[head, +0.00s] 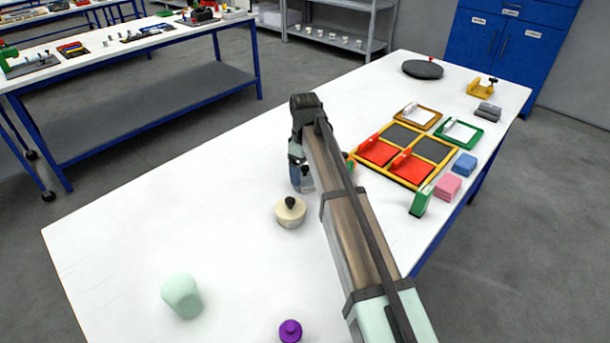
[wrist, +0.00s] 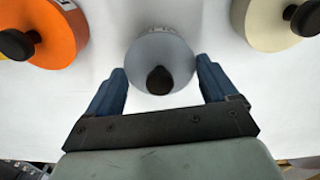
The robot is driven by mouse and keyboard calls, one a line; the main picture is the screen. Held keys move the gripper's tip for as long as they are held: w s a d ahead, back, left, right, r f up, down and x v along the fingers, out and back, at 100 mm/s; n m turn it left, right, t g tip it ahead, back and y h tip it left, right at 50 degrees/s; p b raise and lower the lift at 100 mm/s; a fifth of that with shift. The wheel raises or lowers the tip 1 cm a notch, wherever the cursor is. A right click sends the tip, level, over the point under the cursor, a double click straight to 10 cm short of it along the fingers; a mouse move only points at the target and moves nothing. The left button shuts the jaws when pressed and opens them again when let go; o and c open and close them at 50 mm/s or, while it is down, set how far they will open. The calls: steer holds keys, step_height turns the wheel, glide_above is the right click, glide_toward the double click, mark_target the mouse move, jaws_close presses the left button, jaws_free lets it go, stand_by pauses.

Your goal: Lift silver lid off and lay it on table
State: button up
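The silver lid (wrist: 158,50) is a round grey disc with a black knob (wrist: 160,80), seen from above in the wrist view. My gripper (wrist: 161,66) is open, with one blue finger on each side of the lid and the knob between them. I cannot tell whether the fingers touch the lid's rim. In the head view my gripper (head: 300,184) is low over the white table (head: 215,215), and my arm hides much of the silver-lidded thing.
A cream pot with a black knob (head: 290,213) stands close by; it also shows in the wrist view (wrist: 270,22). An orange pot (wrist: 62,35) stands on the other side. A mint cup (head: 182,296) and a purple knobbed piece (head: 290,331) stand nearer. The table's left part is clear.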

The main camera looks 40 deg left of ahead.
steer(key=c, duration=0.5)
